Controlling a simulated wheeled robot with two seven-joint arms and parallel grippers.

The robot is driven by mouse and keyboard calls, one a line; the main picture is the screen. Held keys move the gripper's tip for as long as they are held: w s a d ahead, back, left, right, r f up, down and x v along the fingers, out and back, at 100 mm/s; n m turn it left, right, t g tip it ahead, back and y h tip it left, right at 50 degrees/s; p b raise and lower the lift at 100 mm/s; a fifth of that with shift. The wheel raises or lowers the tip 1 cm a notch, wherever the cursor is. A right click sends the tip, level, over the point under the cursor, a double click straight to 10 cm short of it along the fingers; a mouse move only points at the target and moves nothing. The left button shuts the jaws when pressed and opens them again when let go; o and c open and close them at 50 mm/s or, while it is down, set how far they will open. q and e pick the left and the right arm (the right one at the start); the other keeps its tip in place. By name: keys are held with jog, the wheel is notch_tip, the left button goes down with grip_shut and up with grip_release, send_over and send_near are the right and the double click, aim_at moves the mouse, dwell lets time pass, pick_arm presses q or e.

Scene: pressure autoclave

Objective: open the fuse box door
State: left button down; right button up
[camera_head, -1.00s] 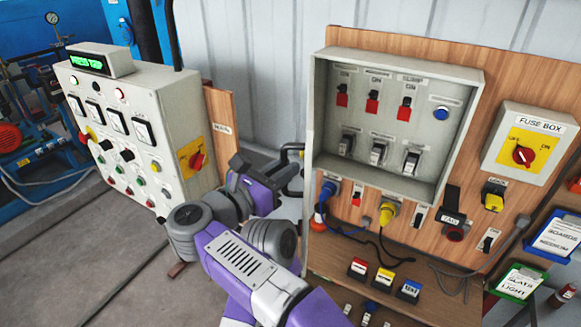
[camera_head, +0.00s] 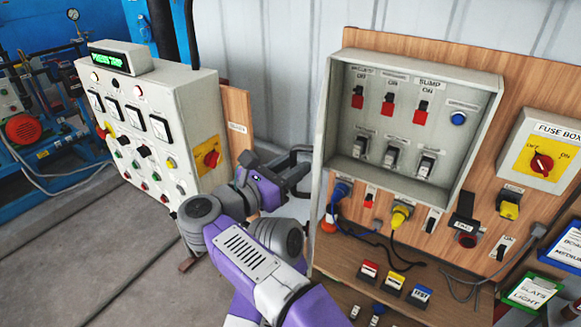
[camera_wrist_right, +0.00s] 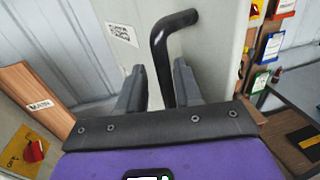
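The grey cabinet (camera_head: 412,188) on the wooden board is open at the front, showing red and black switches. A narrow pale panel at its left side (camera_head: 323,150) seems to be its door, seen nearly edge-on. In the right wrist view a grey panel (camera_wrist_right: 215,60) carries a bent black bar handle (camera_wrist_right: 160,50). My right gripper (camera_head: 300,165) is left of the cabinet. Its fingers (camera_wrist_right: 160,88) are apart, with the handle's lower end between them; contact cannot be told. The "FUSE BOX" label is on a smaller box (camera_head: 548,140) at the right. My left gripper is not in view.
A grey control console (camera_head: 195,115) with gauges and buttons stands left of my right arm. Plugs and cables (camera_head: 400,217) hang below the cabinet, above a wooden ledge with colored buttons (camera_head: 393,282). Clipboards are at the lower right. Floor at lower left is clear.

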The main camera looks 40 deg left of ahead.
jog(key=shift+s, duration=0.25)
jog(key=s+a+b, duration=0.1)
jog(key=s+b, duration=0.1)
jog(key=s, duration=0.5)
jog(key=shift+s, duration=0.25)
jog(key=shift+c, duration=0.3)
